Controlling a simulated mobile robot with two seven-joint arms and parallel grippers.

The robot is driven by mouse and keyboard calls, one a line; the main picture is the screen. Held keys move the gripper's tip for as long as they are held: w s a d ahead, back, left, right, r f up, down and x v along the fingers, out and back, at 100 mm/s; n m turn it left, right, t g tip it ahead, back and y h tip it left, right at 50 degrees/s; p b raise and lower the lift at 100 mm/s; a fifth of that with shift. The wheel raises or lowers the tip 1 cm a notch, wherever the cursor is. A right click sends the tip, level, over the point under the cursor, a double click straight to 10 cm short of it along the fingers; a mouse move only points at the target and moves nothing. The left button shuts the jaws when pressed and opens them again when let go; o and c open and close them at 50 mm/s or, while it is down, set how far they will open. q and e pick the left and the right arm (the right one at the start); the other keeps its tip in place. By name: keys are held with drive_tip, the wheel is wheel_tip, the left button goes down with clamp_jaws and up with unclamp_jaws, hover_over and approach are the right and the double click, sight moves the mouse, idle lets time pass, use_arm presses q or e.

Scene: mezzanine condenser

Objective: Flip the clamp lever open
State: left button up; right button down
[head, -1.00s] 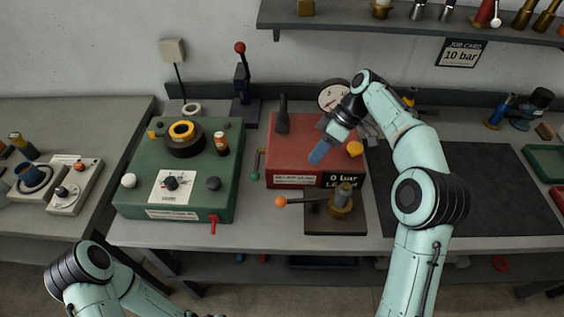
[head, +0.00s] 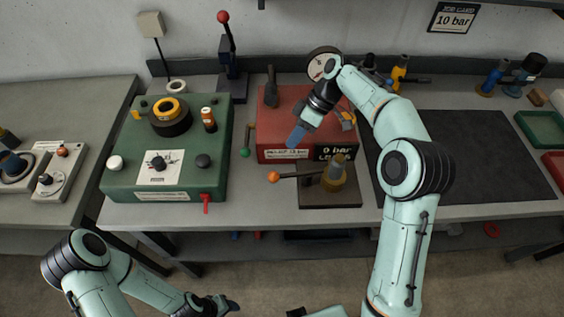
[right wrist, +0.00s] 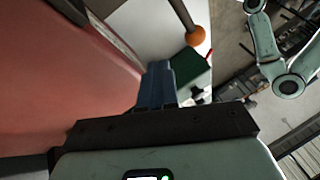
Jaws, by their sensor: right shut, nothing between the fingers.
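A lever with an orange ball end (head: 274,177) lies roughly level, pointing left from a brass-coloured post (head: 334,174) on a dark brown base plate (head: 335,200). The ball also shows in the right wrist view (right wrist: 195,36), on its rod. My right gripper (head: 297,136) is shut and empty, its blue fingertips pointing down over the front part of the red box, behind the lever and apart from it. The blue fingers also show in the right wrist view (right wrist: 157,85). My left gripper (head: 212,304) is low at the bottom edge; its fingers are unclear.
The red box (head: 278,123) stands behind the lever, with a gauge (head: 322,62) behind it. A green box (head: 200,160) with knobs and a red front lever (head: 206,202) stands left. A tall red-knobbed lever (head: 223,17) stands behind. A dark mat (head: 460,160) lies right.

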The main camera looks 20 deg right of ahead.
drive_tip(key=x, duration=0.4)
drive_tip(key=shift+s+f+b, duration=0.1)
drive_tip(key=shift+b, duration=0.2)
use_arm(q)
drive_tip(key=shift+s+f+b, duration=0.3)
drive_tip(key=shift+s+f, duration=0.45)
drive_tip(key=shift+f, duration=0.25)
use_arm(e)
drive_tip(key=shift+s+a+f, duration=0.2)
drive_tip(key=shift+s+a, duration=1)
drive_tip(key=shift+s, duration=0.15)
use_arm(q)
drive_tip(key=shift+s+d, duration=0.1)
use_arm(e)
drive_tip(key=shift+s+a+n, duration=0.1)
drive_tip(key=shift+a+n, duration=0.05)
drive_tip(key=shift+n, duration=0.15)
